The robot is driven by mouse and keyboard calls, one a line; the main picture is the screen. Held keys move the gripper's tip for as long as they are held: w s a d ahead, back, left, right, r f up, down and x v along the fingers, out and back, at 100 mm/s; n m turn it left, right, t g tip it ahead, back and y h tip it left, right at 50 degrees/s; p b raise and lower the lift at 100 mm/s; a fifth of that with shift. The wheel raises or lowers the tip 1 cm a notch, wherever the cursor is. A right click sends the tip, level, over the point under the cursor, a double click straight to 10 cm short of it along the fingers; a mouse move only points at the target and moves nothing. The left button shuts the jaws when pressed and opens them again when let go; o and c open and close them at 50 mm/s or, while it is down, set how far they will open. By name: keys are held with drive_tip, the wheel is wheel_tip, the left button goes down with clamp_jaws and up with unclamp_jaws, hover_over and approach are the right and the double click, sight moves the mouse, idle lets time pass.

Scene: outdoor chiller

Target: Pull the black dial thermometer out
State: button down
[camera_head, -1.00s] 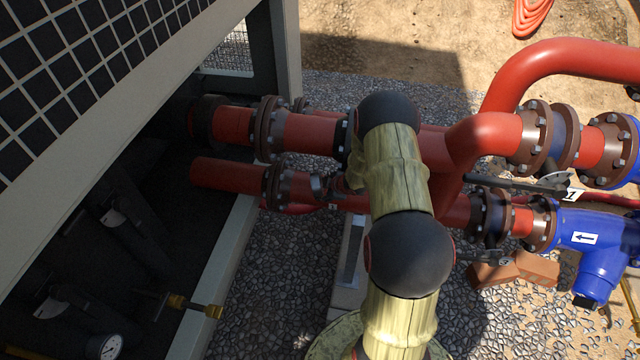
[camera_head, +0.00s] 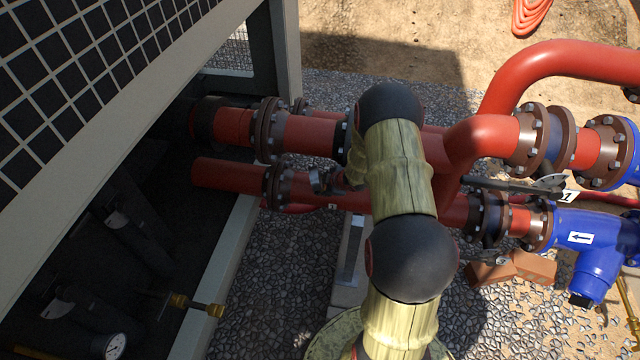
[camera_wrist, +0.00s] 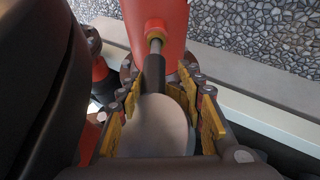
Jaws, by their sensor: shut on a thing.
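In the wrist view, the black dial thermometer (camera_wrist: 163,128) shows its round, plain grey-pink dial housing close to the camera. Its black neck (camera_wrist: 154,77) and a thin metal stem run up to a brass fitting (camera_wrist: 156,29) on a red pipe (camera_wrist: 165,8). The stem still meets the fitting; how deep it sits is hidden. My gripper (camera_wrist: 158,90) is shut on the thermometer, with its yellow-padded fingers on both sides of the housing and neck. The dial face is not visible. In the head view, my arm blocks much of the middle, and I cannot make out the thermometer there.
Red pipes (camera_head: 300,134) with bolted flanges cross the head view. A blue valve body (camera_head: 585,262) stands at right. Gravel (camera_head: 285,255) lies open between.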

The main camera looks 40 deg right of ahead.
sight(319, 183)
drive_tip(key=shift+s+a+r+p, duration=0.1)
drive_tip(key=shift+a+r+p, duration=0.15)
drive_tip(key=shift+r, duration=0.4)
drive_tip(key=shift+a+r+p, duration=0.2)
drive_tip(key=shift+r+p, duration=0.1)
drive_tip(key=shift+r, duration=0.35)
drive_tip(key=shift+s+a+r+p, duration=0.1)
drive_tip(key=shift+a+r+p, duration=0.15)
drive_tip(key=shift+r, duration=0.4)
drive_tip(key=shift+s+a+r+p, duration=0.4)
drive_tip(key=shift+s+a+r, duration=0.05)
drive_tip(key=shift+a+r, duration=0.1)
drive_tip(key=shift+s+f, duration=0.3)
drive_tip(key=shift+f, duration=0.05)
drive_tip(key=c, duration=1.8)
unclamp_jaws()
drive_tip(key=shift+d, duration=0.15)
drive_tip(key=c, duration=0.7)
drive_tip(key=shift+c, duration=0.3)
clamp_jaws()
